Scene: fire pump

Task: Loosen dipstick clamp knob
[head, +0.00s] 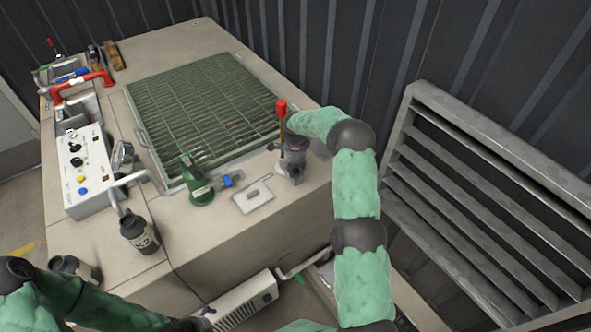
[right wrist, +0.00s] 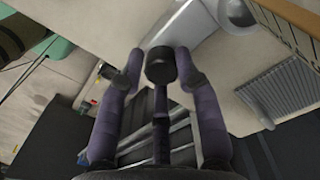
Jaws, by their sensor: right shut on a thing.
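A dipstick with a red handle (head: 281,106) stands upright near the right end of the pump housing. My right gripper (head: 294,175) is right beside the dipstick, low over the housing top, and hides what lies under it in the head view. In the right wrist view, a black round knob (right wrist: 160,64) lies between the two purple fingers of my right gripper (right wrist: 160,58). The gripper is shut on this knob. My left arm comes in at the bottom left; its gripper end (head: 200,322) is small and partly cut off, so its jaws cannot be read.
A green grate (head: 200,110) covers the housing top. A green cap fitting (head: 196,185), a blue part (head: 230,180) and a grey plate (head: 254,196) lie left of the right gripper. A control panel (head: 80,165) is at left. A louvred metal panel (head: 470,205) stands close at right.

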